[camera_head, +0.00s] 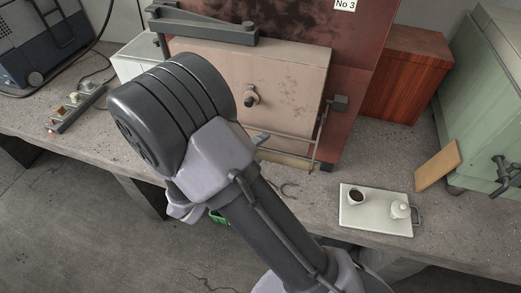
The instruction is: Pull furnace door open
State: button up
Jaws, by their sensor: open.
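The furnace (350,60) is a rust-red body marked "No 3" at the back centre. Its door (290,85) is a thick, scuffed beige panel on the front face, with a small round dark fitting (251,95) near its middle. The door looks flat against the body, but its left and lower parts are hidden by my arm. A thin rod (321,132) runs down by the door's right edge, and a dark bar (205,25) lies along its top left. My arm crosses the middle of the view in front of the door.
A white tray (352,220) with a dark-filled cup (356,196) and a small white pot (400,210) sits at the bench's front right. A tan board (438,165) leans on a green cabinet (480,105). A power strip (75,108) lies at left.

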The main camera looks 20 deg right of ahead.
jog(key=shift+c, duration=0.3)
grip_shut()
dwell(1.2)
